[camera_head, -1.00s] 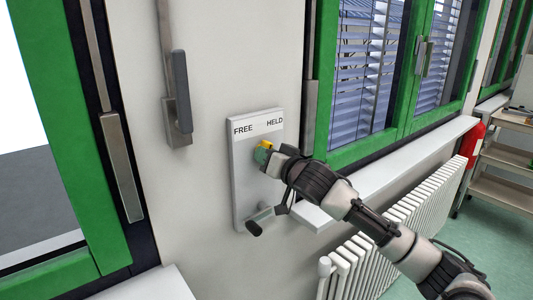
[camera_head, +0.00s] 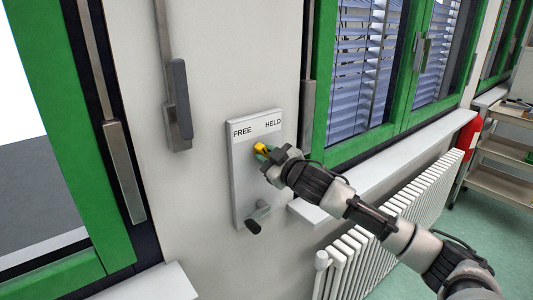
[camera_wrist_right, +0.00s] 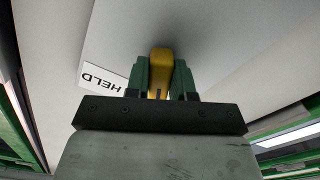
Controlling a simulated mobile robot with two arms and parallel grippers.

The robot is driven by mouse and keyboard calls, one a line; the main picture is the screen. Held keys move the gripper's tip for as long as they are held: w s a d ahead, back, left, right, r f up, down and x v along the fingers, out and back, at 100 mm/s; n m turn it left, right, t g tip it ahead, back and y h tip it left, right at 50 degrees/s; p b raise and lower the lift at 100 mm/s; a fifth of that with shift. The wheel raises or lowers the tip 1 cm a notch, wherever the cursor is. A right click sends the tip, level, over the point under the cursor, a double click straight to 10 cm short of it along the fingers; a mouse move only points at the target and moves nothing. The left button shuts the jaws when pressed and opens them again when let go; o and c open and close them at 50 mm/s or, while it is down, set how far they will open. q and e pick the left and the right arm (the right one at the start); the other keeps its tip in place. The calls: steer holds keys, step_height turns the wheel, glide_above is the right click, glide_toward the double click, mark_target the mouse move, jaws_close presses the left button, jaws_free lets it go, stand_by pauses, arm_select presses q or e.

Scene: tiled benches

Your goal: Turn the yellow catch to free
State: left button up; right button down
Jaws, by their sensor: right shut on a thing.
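The yellow catch (camera_head: 260,147) sits on a light grey wall plate (camera_head: 240,190), below the labels FREE (camera_head: 242,133) on the left and HELD (camera_head: 273,123) on the right. My right gripper (camera_head: 266,154) is at the catch, with its fingers on either side of it. In the right wrist view the yellow catch (camera_wrist_right: 161,68) stands between the green fingertips of my right gripper (camera_wrist_right: 161,80), which is shut on it. There the HELD label (camera_wrist_right: 103,80) shows left of the fingers. The base of the catch is hidden. My left gripper is not in view.
A grey crank with a black knob (camera_head: 254,226) juts from the plate's lower part. A grey lever handle (camera_head: 178,100) hangs on the wall to the left. Green window frames flank the plate. A sill (camera_head: 400,170) and white radiator (camera_head: 385,225) lie to the right.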

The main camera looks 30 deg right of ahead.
steer(key=shift+n+p, duration=0.3)
steer(key=shift+n, duration=0.8)
steer(key=c, duration=1)
jaws_free()
steer(key=shift+o, duration=0.2)
steer(key=s+b, duration=0.6)
steer(key=s, duration=0.5)
steer(key=shift+d, duration=0.45)
